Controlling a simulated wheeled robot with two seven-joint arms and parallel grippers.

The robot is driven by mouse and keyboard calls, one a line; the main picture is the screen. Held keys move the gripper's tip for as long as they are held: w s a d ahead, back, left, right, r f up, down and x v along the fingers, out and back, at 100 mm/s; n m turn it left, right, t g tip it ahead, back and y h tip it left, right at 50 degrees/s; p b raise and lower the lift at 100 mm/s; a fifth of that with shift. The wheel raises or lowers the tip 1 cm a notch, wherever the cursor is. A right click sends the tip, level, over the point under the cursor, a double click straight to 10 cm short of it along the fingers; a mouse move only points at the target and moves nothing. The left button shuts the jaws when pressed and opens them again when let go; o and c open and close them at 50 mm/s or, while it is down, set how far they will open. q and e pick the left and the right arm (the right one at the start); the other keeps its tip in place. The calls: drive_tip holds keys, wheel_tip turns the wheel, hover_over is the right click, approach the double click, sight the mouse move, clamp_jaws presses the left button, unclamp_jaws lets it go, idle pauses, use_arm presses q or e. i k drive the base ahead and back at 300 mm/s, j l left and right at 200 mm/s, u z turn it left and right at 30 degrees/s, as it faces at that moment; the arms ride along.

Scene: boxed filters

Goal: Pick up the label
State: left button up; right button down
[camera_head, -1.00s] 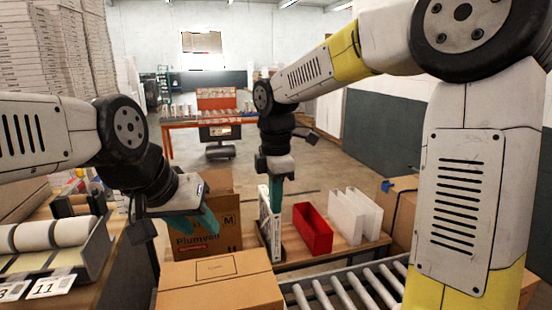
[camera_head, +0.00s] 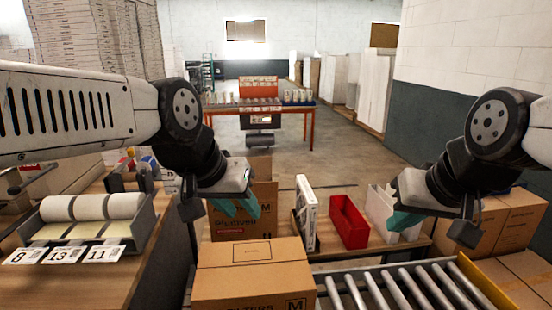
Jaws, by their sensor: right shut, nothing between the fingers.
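Three white printed labels marked 8 (camera_head: 20,255), 13 (camera_head: 62,255) and 11 (camera_head: 104,254) stick out at the front of a grey label dispenser (camera_head: 140,228) with white rolls, on the left bench. My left gripper (camera_head: 238,202), with teal fingers, hangs right of the dispenser, in front of a brown carton; its finger gap is not clear. My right gripper (camera_head: 402,220) is shut and empty at the right, in front of the white bins. A closed box (camera_head: 250,275) marked M stands in front.
A white framed filter (camera_head: 306,212) stands upright left of a red bin (camera_head: 349,222) and white bins (camera_head: 379,208) on a shelf. A roller conveyor (camera_head: 400,288) runs at front right. Brown cartons (camera_head: 512,225) stand at the right.

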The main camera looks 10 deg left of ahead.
sight(68, 254)
drive_tip(key=u, duration=2.1)
drive_tip(key=i+j+z, duration=0.15)
drive_tip(key=z, duration=0.3)
drive_tip(key=i+j+z, duration=0.1)
drive_tip(key=j+z, duration=0.35)
